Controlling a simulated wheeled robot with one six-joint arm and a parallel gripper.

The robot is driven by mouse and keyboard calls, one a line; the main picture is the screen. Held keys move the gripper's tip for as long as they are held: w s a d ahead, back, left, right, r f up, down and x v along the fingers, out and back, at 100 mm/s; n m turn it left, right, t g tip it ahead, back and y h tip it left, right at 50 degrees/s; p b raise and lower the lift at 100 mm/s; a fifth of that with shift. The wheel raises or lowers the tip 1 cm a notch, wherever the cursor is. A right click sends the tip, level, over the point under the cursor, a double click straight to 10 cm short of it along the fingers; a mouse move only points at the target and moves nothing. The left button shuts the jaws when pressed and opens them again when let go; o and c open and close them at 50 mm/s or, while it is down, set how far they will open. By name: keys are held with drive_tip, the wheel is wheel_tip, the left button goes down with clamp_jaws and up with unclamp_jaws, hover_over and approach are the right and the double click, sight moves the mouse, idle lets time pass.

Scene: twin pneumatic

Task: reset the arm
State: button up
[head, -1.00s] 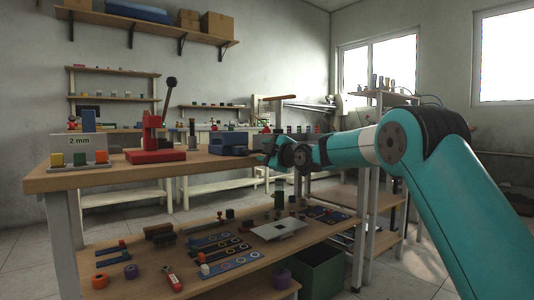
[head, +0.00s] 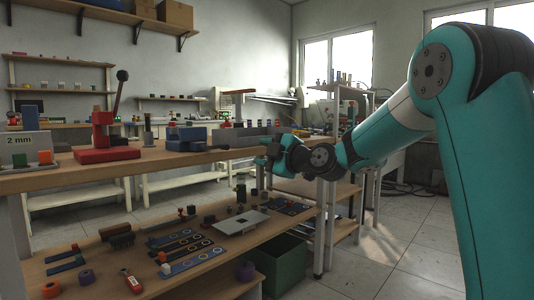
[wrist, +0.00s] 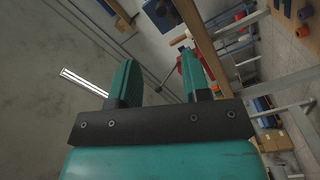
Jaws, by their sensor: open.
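My gripper (wrist: 159,82) shows in the wrist view with its two teal fingers spread apart and nothing between them. In the head view my gripper (head: 268,155) is at the front edge of the wooden workbench (head: 75,176), toward its right part. My teal arm reaches in from the right of the head view. The fingertips are small there and partly hidden by the wrist joint.
A red lever press (head: 106,150) and a "2 mm" block stand (head: 28,150) are on the bench. A lower shelf (head: 205,272) holds several small parts and a white plate (head: 241,222). A green bin (head: 281,262) stands below.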

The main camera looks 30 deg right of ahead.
drive_tip(key=shift+s+d, duration=0.1)
drive_tip(key=shift+s, duration=0.3)
drive_tip(key=s+a+f+m+g+y+p, duration=0.1)
drive_tip(key=s+a+f+m+g+p, duration=0.15)
drive_tip(key=s+a+g, duration=0.45)
drive_tip(key=s+a+f+m+g+y+p, duration=0.1)
drive_tip(key=s+a+f+m+g, duration=0.2)
drive_tip(key=s+a, duration=0.75)
drive_tip(key=s+f+m+g+h+p, duration=0.1)
drive_tip(key=s+f+m+g+h, duration=0.2)
drive_tip(key=s, duration=0.7)
drive_tip(key=s+f+m+g+h+p, duration=0.1)
drive_tip(key=s+f+g+p, duration=0.2)
drive_tip(key=s, duration=0.7)
wheel_tip(320, 180, up, 38)
drive_tip(key=w+g+p, duration=0.1)
drive_tip(key=p, duration=3.4)
drive_tip(key=shift+a+f+y+p, duration=0.15)
drive_tip(key=shift+a+y+p, duration=0.15)
drive_tip(key=shift+a+p, duration=0.1)
